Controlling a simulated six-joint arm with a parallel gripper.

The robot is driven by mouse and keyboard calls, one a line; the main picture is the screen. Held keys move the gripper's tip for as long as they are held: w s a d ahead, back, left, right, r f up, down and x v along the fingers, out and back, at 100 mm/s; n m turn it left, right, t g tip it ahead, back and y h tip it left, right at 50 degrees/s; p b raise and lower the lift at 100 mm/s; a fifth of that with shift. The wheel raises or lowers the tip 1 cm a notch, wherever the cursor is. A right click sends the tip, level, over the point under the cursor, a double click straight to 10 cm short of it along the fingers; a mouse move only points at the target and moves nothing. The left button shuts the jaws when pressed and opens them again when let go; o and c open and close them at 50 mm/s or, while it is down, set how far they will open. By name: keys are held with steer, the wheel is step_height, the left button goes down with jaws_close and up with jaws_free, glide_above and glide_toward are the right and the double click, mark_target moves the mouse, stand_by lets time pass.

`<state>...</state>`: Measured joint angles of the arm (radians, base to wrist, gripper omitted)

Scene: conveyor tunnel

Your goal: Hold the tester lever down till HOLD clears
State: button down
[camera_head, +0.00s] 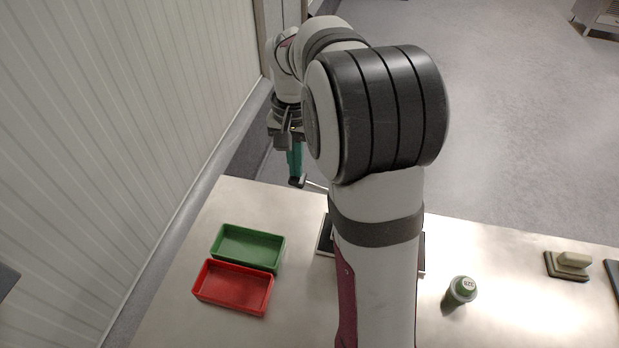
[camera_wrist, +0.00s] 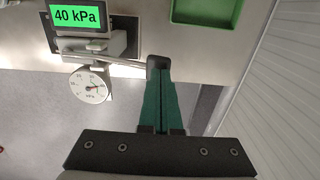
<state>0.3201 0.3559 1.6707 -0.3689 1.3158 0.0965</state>
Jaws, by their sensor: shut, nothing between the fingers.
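The tester (camera_wrist: 122,32) shows in the wrist view at upper left, its lit green display (camera_wrist: 78,16) reading 40 kPa. The word HOLD is not on the display. A round white dial (camera_wrist: 90,86) is beside it. The lever (camera_wrist: 125,62) is a thin metal rod ending in a black knob (camera_wrist: 158,62). My gripper (camera_wrist: 160,75) has its teal fingers shut together with their tips at the knob; whether they touch it I cannot tell. In the head view my gripper (camera_head: 295,172) is at the lever's knob (camera_head: 297,182), and my arm hides most of the tester.
A green tray (camera_head: 220,246) and a red tray (camera_head: 203,288) are on the table left of my arm. A green-topped bottle (camera_head: 461,291) and a pale-handled block (camera_head: 572,261) are on the right. A ribbed wall (camera_head: 120,130) stands at left.

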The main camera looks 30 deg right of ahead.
step_height(320, 180, up, 7)
stand_by(0.6)
steer(key=shift+s, duration=0.1)
steer(key=s+a+f+n, duration=0.1)
steer(key=s+a+f, duration=0.1)
steer(key=s+a, duration=0.3)
steer(key=s+a+f+n+y, duration=0.1)
steer(key=s+a, duration=0.4)
steer(key=s, duration=0.6)
steer(key=s+a+f+n, duration=0.1)
steer(key=s+a+f, duration=0.2)
steer(key=s+a, duration=0.3)
steer(key=s, duration=0.2)
steer(key=shift+s+y, duration=0.35)
steer(key=shift+y, duration=0.05)
